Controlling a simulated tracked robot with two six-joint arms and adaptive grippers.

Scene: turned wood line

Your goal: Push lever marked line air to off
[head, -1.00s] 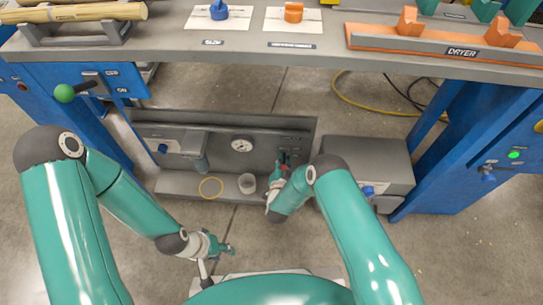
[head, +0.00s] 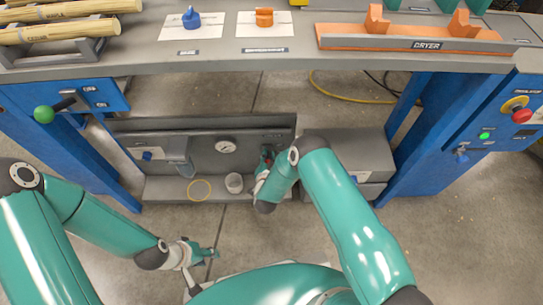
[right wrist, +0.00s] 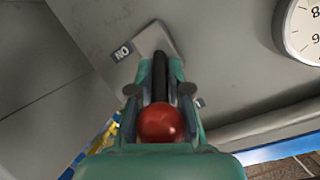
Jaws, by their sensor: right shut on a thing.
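A lever with a red ball knob (right wrist: 162,122) and a dark shaft shows in the right wrist view. The shaft runs up to a grey mounting plate (right wrist: 160,40) on the panel. A label (right wrist: 122,51) beside the plate reads ON, upside down. A second label (right wrist: 199,103) is mostly hidden behind a finger. My right gripper (head: 266,158) is at the low grey panel (head: 185,125), its fingers shut on the lever on both sides of the knob. I cannot read line air. My left gripper (head: 207,251) hangs apart over the floor; its fingers are too small to judge.
A grey box (head: 360,150) is close on the right. The workbench (head: 270,60) overhangs the panel. Blue legs (head: 415,150) stand at the sides.

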